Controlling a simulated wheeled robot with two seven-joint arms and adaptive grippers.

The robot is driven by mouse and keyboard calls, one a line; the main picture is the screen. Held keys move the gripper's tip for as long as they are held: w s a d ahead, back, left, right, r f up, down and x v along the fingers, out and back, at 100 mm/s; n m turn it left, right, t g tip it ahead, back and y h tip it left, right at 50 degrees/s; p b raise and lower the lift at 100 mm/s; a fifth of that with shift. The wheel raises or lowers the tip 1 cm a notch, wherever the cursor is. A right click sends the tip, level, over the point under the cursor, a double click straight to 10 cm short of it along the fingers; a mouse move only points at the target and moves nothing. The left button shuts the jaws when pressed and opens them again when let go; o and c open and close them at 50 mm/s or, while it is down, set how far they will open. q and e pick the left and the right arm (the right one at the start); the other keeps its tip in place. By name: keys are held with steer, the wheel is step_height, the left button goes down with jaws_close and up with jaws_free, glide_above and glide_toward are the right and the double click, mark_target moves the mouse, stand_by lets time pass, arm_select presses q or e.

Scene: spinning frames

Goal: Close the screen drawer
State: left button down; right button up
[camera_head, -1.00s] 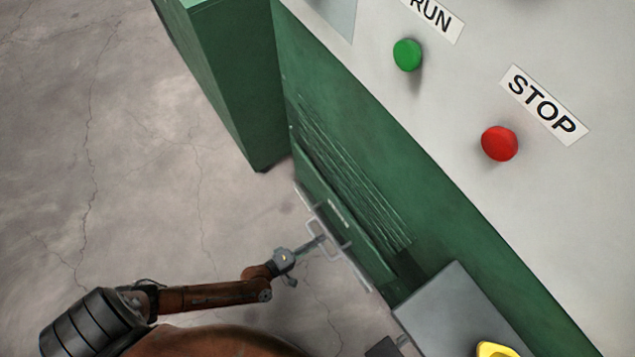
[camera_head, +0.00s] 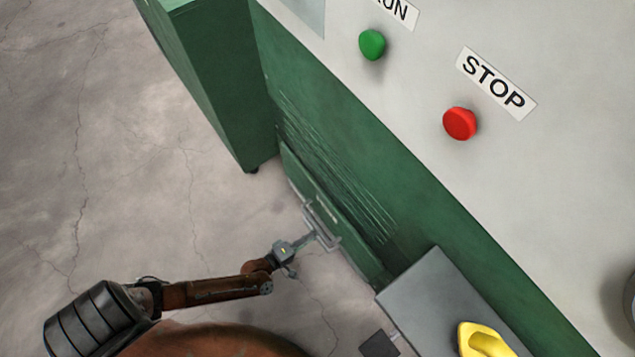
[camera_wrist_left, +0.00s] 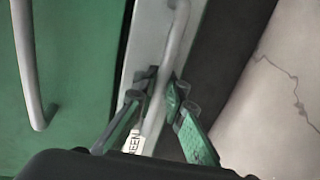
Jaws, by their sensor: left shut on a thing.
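The screen drawer (camera_head: 300,181) is a narrow green-and-grey front low on the green machine, with a grey bar handle (camera_head: 326,236). In the left wrist view the handle (camera_wrist_left: 177,45) runs between the fingers, beside a partly hidden white label ending in "EEN" (camera_wrist_left: 134,140). My left gripper (camera_head: 312,236) is at the handle; in the left wrist view its green-padded fingers (camera_wrist_left: 163,98) are shut on it. My right gripper is not in view.
The machine's pale top panel carries a green button (camera_head: 372,44) and a red button (camera_head: 460,123). A green cabinet part (camera_head: 215,80) juts out at upper left. A grey box (camera_head: 430,300) with a yellow piece (camera_head: 482,341) stands at lower right. The concrete floor (camera_head: 130,190) at left is clear.

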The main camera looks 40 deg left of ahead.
arm_select(q)
steer(key=c, duration=2)
jaws_free()
steer(key=shift+w, duration=0.1)
steer(key=shift+c, duration=0.2)
steer(key=v, duration=1.2)
steer(key=shift+f, duration=0.1)
